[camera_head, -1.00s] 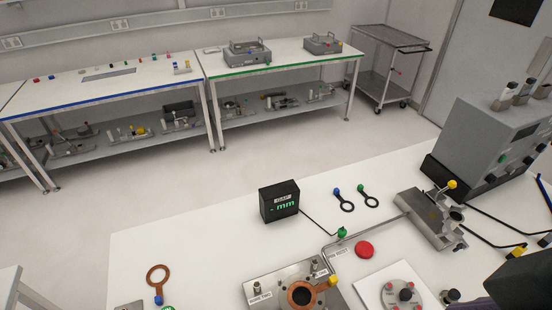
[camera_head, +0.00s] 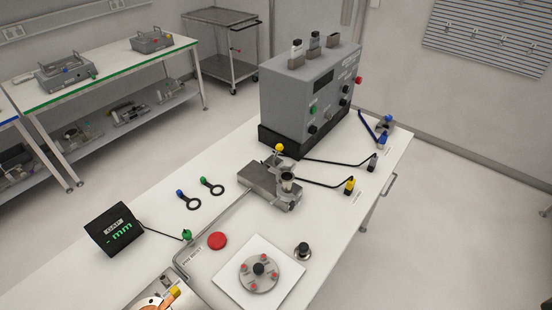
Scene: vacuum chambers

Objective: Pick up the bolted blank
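A round grey metal blank (camera_head: 246,276) lies flat on a white square mat (camera_head: 226,290) near the front of the white table. It has several red-topped bolts around its face and a black knob at its centre. I take it to be the bolted blank. Nothing touches it from above. Neither of my grippers shows in the head view.
A small black-knobbed part (camera_head: 302,251) stands right of the mat, and a red button (camera_head: 217,241) lies to its left. A metal chamber block (camera_head: 262,184) and a large grey control box (camera_head: 308,98) stand behind. Black cables cross the table. A display (camera_head: 114,230) stands at left.

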